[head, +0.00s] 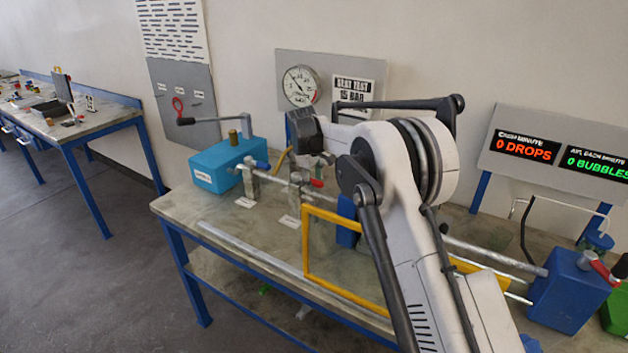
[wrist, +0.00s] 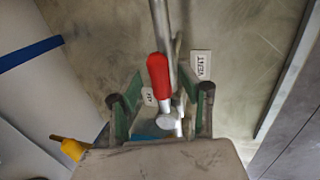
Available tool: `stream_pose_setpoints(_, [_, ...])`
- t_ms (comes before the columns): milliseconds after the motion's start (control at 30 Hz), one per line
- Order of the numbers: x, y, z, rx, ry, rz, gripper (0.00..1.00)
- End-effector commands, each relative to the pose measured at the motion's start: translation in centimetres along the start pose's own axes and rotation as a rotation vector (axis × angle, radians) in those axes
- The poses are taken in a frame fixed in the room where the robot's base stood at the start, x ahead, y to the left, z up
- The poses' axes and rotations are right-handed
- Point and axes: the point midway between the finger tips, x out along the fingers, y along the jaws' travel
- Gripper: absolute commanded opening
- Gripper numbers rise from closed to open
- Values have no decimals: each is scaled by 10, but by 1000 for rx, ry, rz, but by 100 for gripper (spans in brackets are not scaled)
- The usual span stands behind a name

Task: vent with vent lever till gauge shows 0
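The red vent lever (wrist: 158,76) lies between the two fingers of my gripper (wrist: 161,97) in the wrist view. The fingers stand apart with gaps on both sides of the lever. A white VENT label (wrist: 201,64) lies on the bench top beside it. In the head view a small part of the red lever (head: 317,183) shows below my wrist; my fingers are mostly hidden there. The round gauge (head: 300,86) is on the grey back panel; its needle points up and left, but the exact reading is too small to tell.
A blue pump box (head: 222,166) with a long handle stands left of the pipework. A yellow frame (head: 306,247) stands at the bench front. A blue block (head: 568,291) is at right. Displays (head: 526,146) read 0 drops and 0 bubbles.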

Motion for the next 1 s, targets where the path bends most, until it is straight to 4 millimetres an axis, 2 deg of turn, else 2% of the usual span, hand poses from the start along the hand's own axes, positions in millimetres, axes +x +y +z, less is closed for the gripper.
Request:
stream_pose_setpoints(233, [1, 0, 0, 0, 0, 0, 39])
stream_pose_setpoints(533, [0, 0, 0, 0, 0, 0, 0])
stream_pose_setpoints(1000, [0, -2, 2, 26, -6, 0, 0])
